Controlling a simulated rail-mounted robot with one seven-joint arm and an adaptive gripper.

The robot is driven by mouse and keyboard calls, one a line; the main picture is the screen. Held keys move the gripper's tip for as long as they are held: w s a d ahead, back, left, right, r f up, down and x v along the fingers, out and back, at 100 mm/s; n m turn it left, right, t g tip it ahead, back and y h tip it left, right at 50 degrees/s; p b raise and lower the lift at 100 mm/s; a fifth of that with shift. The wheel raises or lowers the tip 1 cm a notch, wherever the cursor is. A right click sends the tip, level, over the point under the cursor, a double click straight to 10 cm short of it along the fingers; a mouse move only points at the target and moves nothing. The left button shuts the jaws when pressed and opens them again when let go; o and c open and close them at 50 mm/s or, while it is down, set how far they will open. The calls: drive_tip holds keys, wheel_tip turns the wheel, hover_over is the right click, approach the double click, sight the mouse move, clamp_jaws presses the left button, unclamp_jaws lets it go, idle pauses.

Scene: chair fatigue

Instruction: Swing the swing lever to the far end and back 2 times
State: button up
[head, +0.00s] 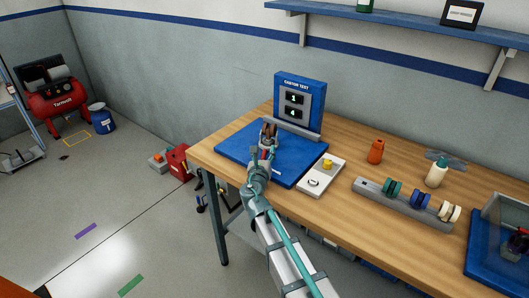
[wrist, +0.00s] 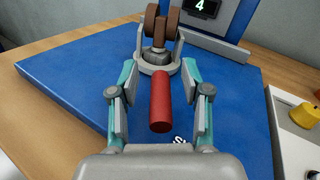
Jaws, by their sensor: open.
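The swing lever is a red cylindrical handle (wrist: 162,105) in the wrist view, pointing toward my wrist from a grey fork mount that carries a brown caster wheel (wrist: 157,25). The mount stands on a blue base plate (head: 233,146) on the wooden table. My gripper (wrist: 160,78) is open, with one finger on each side of the red handle and a visible gap on both sides. In the head view my gripper (head: 265,154) is over the blue plate, and it mostly hides the lever. Behind it, a blue test panel (head: 312,90) displays 1 above 4.
A white control box (head: 311,187) with a yellow button sits right of the plate. Farther right are an orange bottle (head: 376,151), a grey rack (head: 418,210) of coloured wheels and a cream bottle (head: 436,175). A wall shelf (head: 400,18) hangs above.

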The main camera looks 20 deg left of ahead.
drive_tip(key=v, duration=1.1)
drive_tip(key=shift+s, duration=0.3)
drive_tip(key=b, duration=0.1)
drive_tip(key=s+b, duration=0.1)
drive_tip(key=b, duration=0.1)
drive_tip(key=shift+d+f, duration=0.2)
drive_tip(key=shift+f, duration=0.05)
drive_tip(key=shift+r, duration=0.15)
drive_tip(key=shift+w+a+r, duration=0.1)
drive_tip(key=shift+w+a, duration=0.05)
drive_tip(key=shift+w, duration=0.1)
drive_tip(key=p+x, duration=0.1)
drive_tip(key=x, duration=0.9)
drive_tip(key=shift+p, duration=0.35)
clamp_jaws()
